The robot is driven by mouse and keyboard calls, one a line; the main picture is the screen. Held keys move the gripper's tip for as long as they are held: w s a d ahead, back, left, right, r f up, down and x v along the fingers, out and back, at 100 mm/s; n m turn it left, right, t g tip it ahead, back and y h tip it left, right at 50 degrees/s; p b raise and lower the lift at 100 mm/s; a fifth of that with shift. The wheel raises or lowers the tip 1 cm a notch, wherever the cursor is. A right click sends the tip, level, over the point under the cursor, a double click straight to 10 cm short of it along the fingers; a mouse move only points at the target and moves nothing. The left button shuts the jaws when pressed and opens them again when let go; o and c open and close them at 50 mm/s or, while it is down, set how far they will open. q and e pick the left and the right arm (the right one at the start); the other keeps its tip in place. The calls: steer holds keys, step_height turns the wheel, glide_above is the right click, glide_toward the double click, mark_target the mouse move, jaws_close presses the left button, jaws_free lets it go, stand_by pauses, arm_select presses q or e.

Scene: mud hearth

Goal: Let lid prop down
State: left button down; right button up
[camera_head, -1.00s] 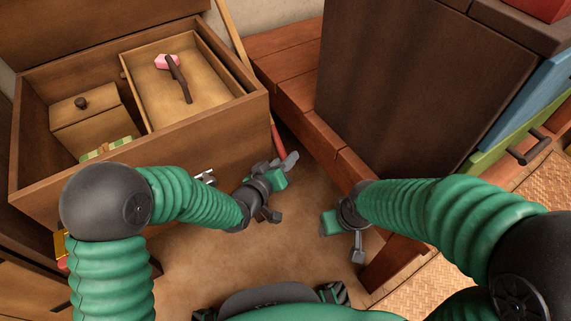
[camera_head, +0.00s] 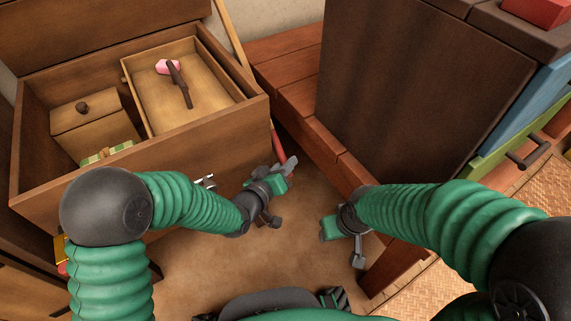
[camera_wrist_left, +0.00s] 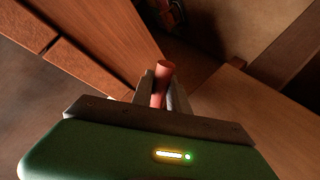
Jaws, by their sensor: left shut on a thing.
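The wooden chest (camera_head: 190,143) stands open at the left of the head view, its raised lid (camera_head: 90,25) at the back. The lid prop, a slim pale stick (camera_head: 230,36) with a red lower end (camera_head: 277,138), slants down past the chest's right corner. My left gripper (camera_head: 285,166) is at its red end. In the left wrist view, the red end (camera_wrist_left: 164,72) sits between the two fingers (camera_wrist_left: 160,92), which are shut on it.
Inside the chest are a tray (camera_head: 206,121) with a pink-headed dark tool (camera_head: 178,82), a small knobbed box (camera_head: 82,121) and a green-striped item (camera_head: 105,152). A red-brown bench (camera_head: 300,98) and a big dark block (camera_head: 410,90) stand right. Floor between the arms is clear.

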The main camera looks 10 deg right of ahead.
stand_by(0.9)
arm_select(q)
steer(key=s+r+n+g+p, duration=0.2)
steer(key=r+p, duration=0.4)
steer(key=p, duration=0.8)
steer(key=s+d+r+n+g+h+p, duration=0.1)
steer(key=r+n+g+p, duration=0.3)
steer(key=p, duration=1)
steer(key=shift+s+d+r+g+p, duration=0.2)
steer(key=shift+s+r+g+p, duration=0.25)
steer(key=shift+r, duration=1)
steer(key=c, duration=1.6)
jaws_free()
steer(key=shift+o, duration=0.2)
steer(key=shift+r, duration=0.1)
